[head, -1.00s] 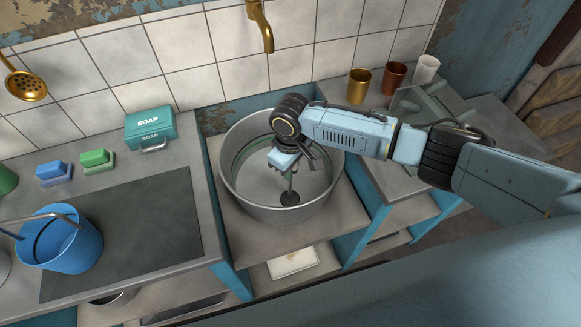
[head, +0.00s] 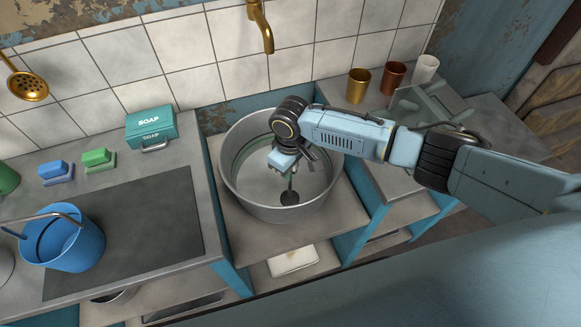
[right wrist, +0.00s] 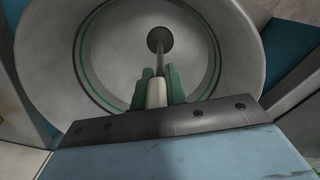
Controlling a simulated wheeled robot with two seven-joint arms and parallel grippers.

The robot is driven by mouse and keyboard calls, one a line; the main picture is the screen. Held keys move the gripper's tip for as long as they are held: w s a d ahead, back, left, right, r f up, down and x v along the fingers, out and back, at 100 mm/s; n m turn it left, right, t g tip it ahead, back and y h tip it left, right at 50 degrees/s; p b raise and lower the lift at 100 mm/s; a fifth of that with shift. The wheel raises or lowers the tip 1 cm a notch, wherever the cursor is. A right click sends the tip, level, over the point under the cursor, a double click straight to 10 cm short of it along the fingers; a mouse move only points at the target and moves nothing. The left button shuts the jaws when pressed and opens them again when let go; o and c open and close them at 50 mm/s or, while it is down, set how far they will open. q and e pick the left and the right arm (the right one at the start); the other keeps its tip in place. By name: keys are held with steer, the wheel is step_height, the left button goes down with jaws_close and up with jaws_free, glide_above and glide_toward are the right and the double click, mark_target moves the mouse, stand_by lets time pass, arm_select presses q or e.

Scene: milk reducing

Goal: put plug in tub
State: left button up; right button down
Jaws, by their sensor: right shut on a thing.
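The tub (head: 240,187) is a wide round metal basin on the low shelf below the gold tap. My right gripper (head: 287,172) reaches down into it from the right. It is shut on the pale upper end of the plug's thin stem, seen between the green fingers in the right wrist view. The plug (head: 289,198) has a dark round disc at the lower end of the stem, which also shows in the right wrist view (right wrist: 160,40). The disc is inside the tub, at or close to its floor; I cannot tell whether it touches. My left gripper is not in view.
A blue bucket (head: 75,248) stands on the left counter, with a soap box (head: 150,128), a blue brush (head: 56,172) and a green brush (head: 99,159) behind. Three cups, including a gold one (head: 358,86), stand at the back right. The gold tap (head: 262,28) hangs above.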

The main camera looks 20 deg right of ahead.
steer(key=shift+f, duration=0.1)
stand_by(0.3)
steer(key=c, duration=0.7)
jaws_free()
step_height(320, 180, up, 8)
steer(key=p, duration=0.8)
steer(key=shift+f+p, duration=0.2)
steer(key=shift+p, duration=0.1)
stand_by(0.4)
